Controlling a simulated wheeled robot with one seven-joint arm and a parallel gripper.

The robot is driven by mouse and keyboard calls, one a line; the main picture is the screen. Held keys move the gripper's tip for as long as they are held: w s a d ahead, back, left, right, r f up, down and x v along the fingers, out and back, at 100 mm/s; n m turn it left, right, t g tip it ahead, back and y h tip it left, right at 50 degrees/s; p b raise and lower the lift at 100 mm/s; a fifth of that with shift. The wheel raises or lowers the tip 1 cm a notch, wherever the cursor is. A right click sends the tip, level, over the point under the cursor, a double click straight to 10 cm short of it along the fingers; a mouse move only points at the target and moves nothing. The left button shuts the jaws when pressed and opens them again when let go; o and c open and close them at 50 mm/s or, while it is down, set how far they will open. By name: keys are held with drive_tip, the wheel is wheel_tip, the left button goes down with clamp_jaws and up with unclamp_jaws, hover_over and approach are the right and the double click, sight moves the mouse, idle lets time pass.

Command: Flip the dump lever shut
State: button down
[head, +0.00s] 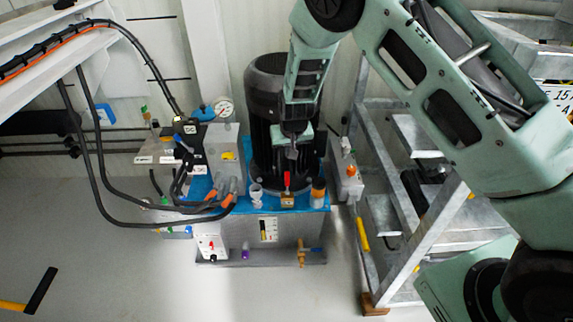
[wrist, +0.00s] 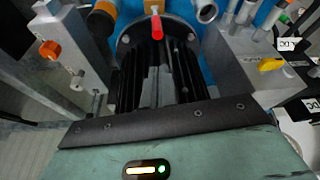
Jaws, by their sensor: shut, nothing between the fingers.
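A small red lever (head: 287,180) stands roughly upright on a brass block (head: 287,201) at the front of the blue tank top; no label shows that it is the dump lever. The lever also shows at the top middle of the wrist view (wrist: 157,27). My gripper (head: 292,152) points down in front of the black motor, just above and behind the lever in the head view. It is shut and empty. Whether it touches the lever cannot be told. The wrist view shows the gripper's body across the bottom, with the fingertips not clearly seen.
The black finned motor (head: 266,82) stands close behind my gripper. An orange-capped fitting (head: 318,190) and a pale cup-shaped fitting (head: 256,191) flank the lever. A valve block with hoses (head: 190,150) is left; a metal frame (head: 368,190) is right. Open floor lies in front.

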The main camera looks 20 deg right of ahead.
drive_tip(key=b, duration=0.1)
hover_over(287, 183)
drive_tip(key=w, duration=0.3)
drive_tip(key=f, duration=0.9)
drive_tip(key=shift+s+d+f, duration=0.2)
drive_tip(key=shift+d+f, duration=0.05)
drive_tip(key=shift+d, duration=0.05)
drive_tip(key=shift+b, duration=0.35)
